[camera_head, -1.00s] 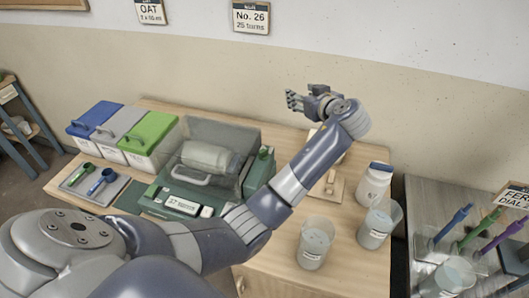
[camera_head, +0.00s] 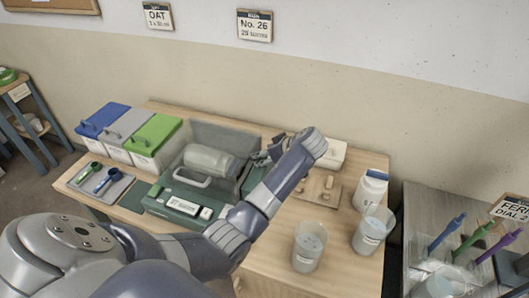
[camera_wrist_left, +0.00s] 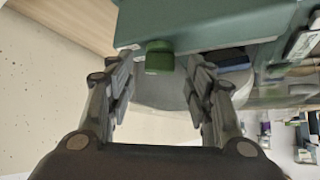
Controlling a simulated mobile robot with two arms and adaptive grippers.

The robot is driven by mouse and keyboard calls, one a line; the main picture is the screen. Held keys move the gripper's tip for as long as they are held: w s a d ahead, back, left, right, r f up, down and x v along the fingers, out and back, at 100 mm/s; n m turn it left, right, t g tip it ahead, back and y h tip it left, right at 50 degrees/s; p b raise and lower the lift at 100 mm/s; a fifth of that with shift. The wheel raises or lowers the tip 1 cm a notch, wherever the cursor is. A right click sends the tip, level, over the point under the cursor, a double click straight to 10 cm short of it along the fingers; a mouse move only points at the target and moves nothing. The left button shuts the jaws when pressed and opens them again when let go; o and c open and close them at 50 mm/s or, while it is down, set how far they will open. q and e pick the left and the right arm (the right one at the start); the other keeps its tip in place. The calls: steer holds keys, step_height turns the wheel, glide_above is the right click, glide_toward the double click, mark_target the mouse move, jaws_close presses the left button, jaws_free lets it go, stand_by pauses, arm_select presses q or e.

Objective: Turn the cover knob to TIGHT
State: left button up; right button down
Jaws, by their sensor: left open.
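A green machine (camera_head: 160,205) with a clear cover (camera_head: 205,133) over a pale drum (camera_head: 208,160) stands on the wooden table. In the left wrist view a small dark green knob (camera_wrist_left: 159,58) sticks out from the machine's green housing (camera_wrist_left: 205,25). My left gripper (camera_wrist_left: 159,75) is open, its fingers on either side of the knob with gaps visible. In the head view my left gripper (camera_head: 266,153) is at the right side of the machine, partly hidden by my arm. The knob is hidden there, and no TIGHT marking is legible. My right gripper is out of view.
Lidded bins, including a green-lidded one (camera_head: 154,140), stand left of the machine. A tray (camera_head: 100,184) with scoops lies in front of them. A white jar (camera_head: 371,190) and two clear beakers (camera_head: 309,247) stand on the right. A wooden stand (camera_head: 318,188) is beyond my forearm.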

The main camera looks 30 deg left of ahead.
arm_select(q)
steer(key=shift+x, duration=0.85)
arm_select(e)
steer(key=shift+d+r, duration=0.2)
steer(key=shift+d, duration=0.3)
arm_select(q)
steer(key=shift+c, duration=0.5)
steer(key=c, duration=1)
steer(key=shift+o, duration=0.2)
steer(key=shift+s+r+m+t+p, duration=0.1)
steer(key=shift+r+m+t+p, duration=0.1)
steer(key=shift+m+t+p, duration=0.75)
steer(key=shift+f+m+h+p, duration=0.1)
steer(key=shift+m+h+p, duration=0.45)
steer(key=shift+p, duration=0.1)
steer(key=shift+t, duration=0.25)
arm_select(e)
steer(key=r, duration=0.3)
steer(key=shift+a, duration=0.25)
arm_select(q)
steer(key=o, duration=1.1)
steer(key=shift+c, duration=0.2)
